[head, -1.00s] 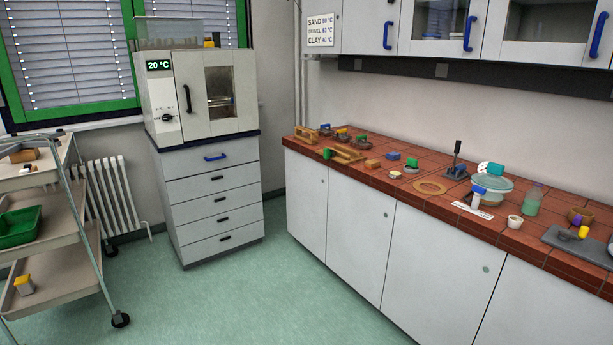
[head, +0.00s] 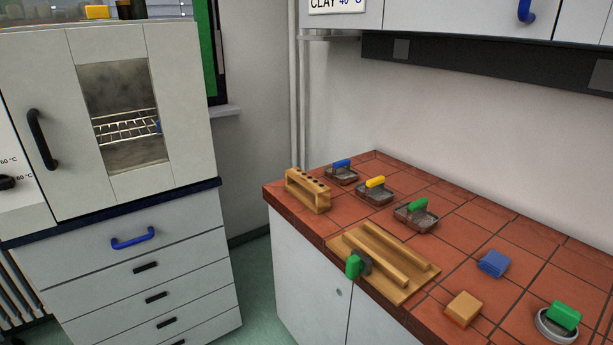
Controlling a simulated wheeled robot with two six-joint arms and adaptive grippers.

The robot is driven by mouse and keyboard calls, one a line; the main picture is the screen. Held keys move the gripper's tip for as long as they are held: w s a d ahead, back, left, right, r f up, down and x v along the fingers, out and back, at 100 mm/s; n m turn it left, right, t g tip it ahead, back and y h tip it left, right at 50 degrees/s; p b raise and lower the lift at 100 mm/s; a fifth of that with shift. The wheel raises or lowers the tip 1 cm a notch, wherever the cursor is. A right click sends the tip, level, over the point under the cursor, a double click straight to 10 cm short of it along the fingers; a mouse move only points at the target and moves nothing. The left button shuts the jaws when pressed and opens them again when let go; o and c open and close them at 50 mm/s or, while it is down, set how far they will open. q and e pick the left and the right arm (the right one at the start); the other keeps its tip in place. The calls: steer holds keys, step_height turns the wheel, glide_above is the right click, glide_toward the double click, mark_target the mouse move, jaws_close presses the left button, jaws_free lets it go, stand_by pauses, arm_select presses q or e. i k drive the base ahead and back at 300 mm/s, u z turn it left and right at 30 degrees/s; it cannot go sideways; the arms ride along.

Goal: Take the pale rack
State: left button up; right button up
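A pale wooden rack (head: 307,190) with a row of dark holes in its top stands upright at the far left corner of the red tiled bench (head: 480,222), close to the edge. No tubes show in its holes. Inside the oven (head: 185,95), a wire rack (head: 125,127) shows through the window. Neither of my grippers is in view.
Beside the pale rack are small trays with blue (head: 341,163), yellow (head: 376,182) and green (head: 418,204) handles. In front lies a wooden board with two rails (head: 402,249) and a green-handled piece (head: 353,266). A blue block (head: 494,263) and a tan block (head: 463,308) lie right.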

mark_target(316, 195)
steer(key=i, duration=1.1)
steer(key=z, duration=0.2)
